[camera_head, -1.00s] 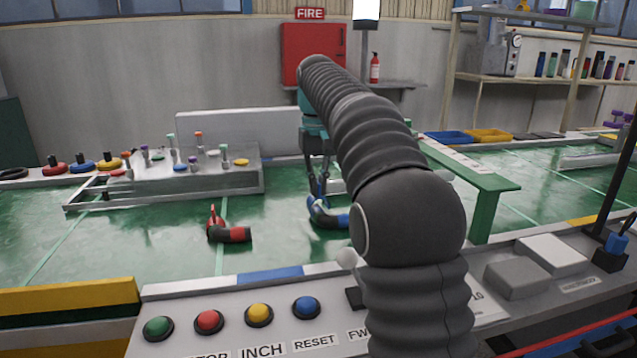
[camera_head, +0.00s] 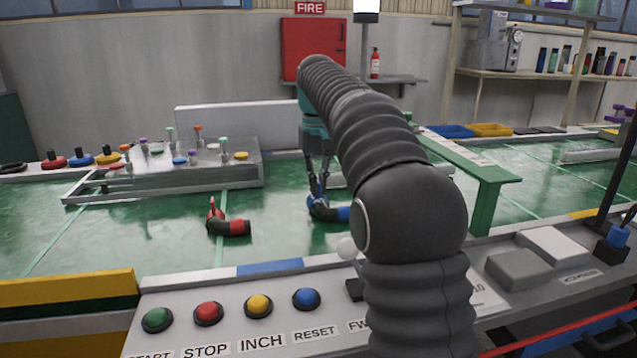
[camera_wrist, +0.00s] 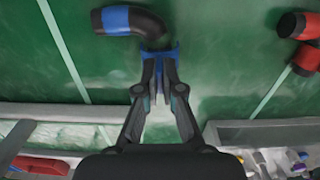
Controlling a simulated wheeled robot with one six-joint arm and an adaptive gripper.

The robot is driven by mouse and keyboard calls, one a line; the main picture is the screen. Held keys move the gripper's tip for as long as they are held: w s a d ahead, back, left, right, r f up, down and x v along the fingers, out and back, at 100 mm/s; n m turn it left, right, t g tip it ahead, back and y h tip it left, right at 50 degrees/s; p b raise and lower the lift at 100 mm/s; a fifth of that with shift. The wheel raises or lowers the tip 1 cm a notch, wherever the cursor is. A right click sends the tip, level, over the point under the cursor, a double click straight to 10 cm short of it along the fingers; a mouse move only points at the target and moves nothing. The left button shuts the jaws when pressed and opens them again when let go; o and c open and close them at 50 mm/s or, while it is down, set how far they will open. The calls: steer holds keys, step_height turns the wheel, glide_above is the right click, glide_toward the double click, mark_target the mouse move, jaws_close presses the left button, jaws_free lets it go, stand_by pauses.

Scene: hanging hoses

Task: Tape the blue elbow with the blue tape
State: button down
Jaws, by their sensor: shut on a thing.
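The blue elbow (camera_head: 324,212) is a bent black pipe with blue ends, at the green surface left of my arm. One blue end points right, and the other is at my fingertips. My gripper (camera_head: 317,190) is above it, pointing down, shut on that end. In the wrist view my gripper (camera_wrist: 160,70) grips the blue end, and the elbow's black bend (camera_wrist: 145,22) curves off to the upper left. I cannot tell whether the elbow is lifted. The blue tape (camera_head: 82,160) appears as a blue ring at the back left, between a red and a yellow one.
A red elbow (camera_head: 232,227) lies on the green surface to the left. A metal fixture with coloured pegs (camera_head: 190,178) stands behind it. A green bridge-like frame (camera_head: 487,200) stands to the right. A button panel (camera_head: 230,335) runs along the front.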

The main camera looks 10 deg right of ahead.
steer(key=shift+f+b, duration=0.5)
steer(key=shift+f, duration=0.35)
stand_by(0.5)
steer(key=c, duration=1.2)
jaws_free()
steer(key=shift+c, duration=0.2)
steer(key=shift+r, duration=0.1)
